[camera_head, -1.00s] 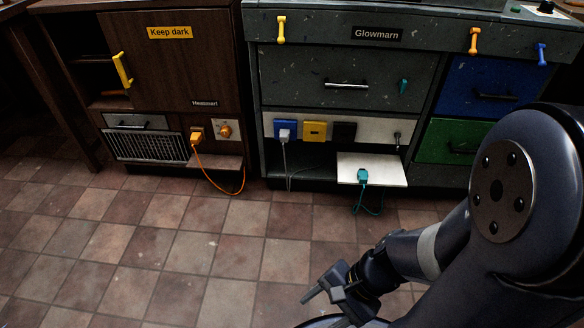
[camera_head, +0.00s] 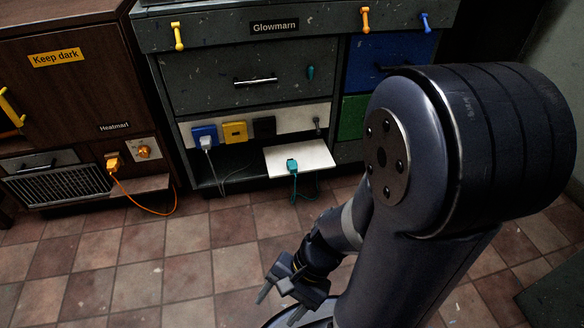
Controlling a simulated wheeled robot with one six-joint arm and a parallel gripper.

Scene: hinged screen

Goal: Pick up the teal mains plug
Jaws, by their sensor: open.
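The teal mains plug (camera_head: 292,165) lies on a small white shelf (camera_head: 313,156) that juts out low on the front of the grey Glowmarn unit. Its teal cord hangs over the shelf's front edge. My gripper (camera_head: 278,292) is open and empty. It is low over the tiled floor, in front of the shelf and well apart from the plug. My arm reaches down at the right and hides part of the unit's right side.
Above the shelf is a panel with a blue socket (camera_head: 205,136) holding a white plug, a yellow socket (camera_head: 235,132) and a black socket (camera_head: 264,127). An orange plug (camera_head: 114,163) sits on the brown cabinet at left. The floor before the shelf is clear.

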